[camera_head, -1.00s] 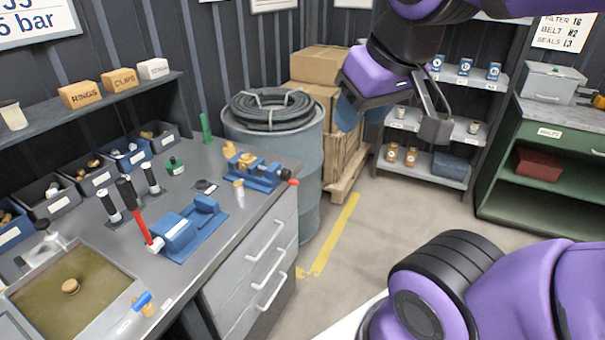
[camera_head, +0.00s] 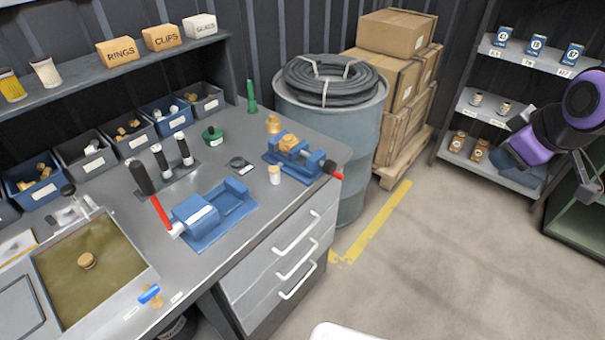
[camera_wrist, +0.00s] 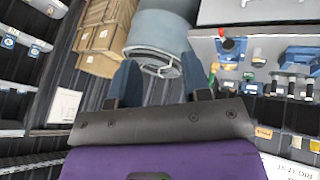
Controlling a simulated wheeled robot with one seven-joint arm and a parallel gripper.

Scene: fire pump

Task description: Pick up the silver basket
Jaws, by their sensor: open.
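I cannot make out a silver basket for certain in either view. A small silvery metal piece (camera_head: 78,211) lies at the back edge of the basin on the bench in the head view; its shape is too small to tell. My gripper (camera_head: 548,182) is at the right of the head view, in front of the shelves and far from the bench. In the wrist view my gripper (camera_wrist: 160,84) shows two blue fingers spread apart with nothing between them.
The grey workbench (camera_head: 225,255) holds a basin (camera_head: 110,285) of murky liquid, a blue vise (camera_head: 205,215) and parts bins. A drum (camera_head: 365,130) with a coiled hose, boxes (camera_head: 395,35) and shelves (camera_head: 535,62) stand behind. The floor (camera_head: 430,270) right of the bench is clear.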

